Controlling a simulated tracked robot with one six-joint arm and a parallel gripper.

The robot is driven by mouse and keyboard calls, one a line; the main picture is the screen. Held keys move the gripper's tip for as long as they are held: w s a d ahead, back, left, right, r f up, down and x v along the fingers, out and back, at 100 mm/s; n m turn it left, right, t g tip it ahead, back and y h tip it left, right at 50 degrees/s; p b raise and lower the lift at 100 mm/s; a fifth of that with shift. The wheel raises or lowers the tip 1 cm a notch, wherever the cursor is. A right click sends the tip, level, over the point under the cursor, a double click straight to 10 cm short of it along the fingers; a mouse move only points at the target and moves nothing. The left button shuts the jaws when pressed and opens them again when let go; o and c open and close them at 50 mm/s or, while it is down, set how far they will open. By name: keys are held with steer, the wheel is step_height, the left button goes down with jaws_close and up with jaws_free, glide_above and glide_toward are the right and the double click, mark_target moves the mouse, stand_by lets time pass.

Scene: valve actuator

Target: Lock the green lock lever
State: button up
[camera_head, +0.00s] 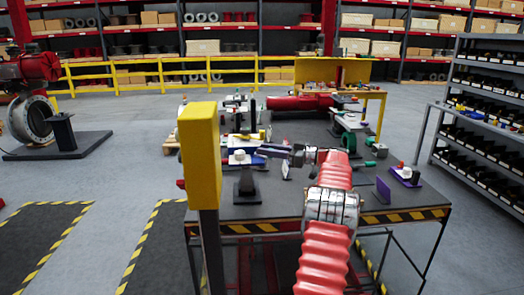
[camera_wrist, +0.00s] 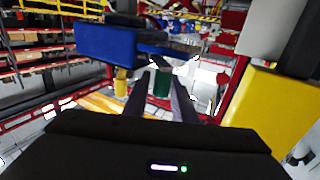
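A green piece (camera_wrist: 161,83), likely the lock lever, shows in the wrist view between the tips of my two dark fingers, below a blue block (camera_wrist: 110,40). I cannot tell whether the fingers touch it. My gripper (camera_wrist: 161,92) has its fingers apart. In the head view my gripper (camera_head: 283,160) reaches left over the workbench (camera_head: 285,205), close to a white-topped fitting on a dark stand (camera_head: 246,182). The green piece between the fingers cannot be made out there.
A yellow post (camera_head: 200,155) stands in front of the bench, left of my gripper; yellow also fills the wrist view's right side (camera_wrist: 270,110). A green ring-shaped part (camera_head: 349,143) and a purple plate (camera_head: 383,190) are right of my arm.

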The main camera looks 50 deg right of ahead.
steer(key=v, duration=1.1)
steer(key=shift+s, duration=0.25)
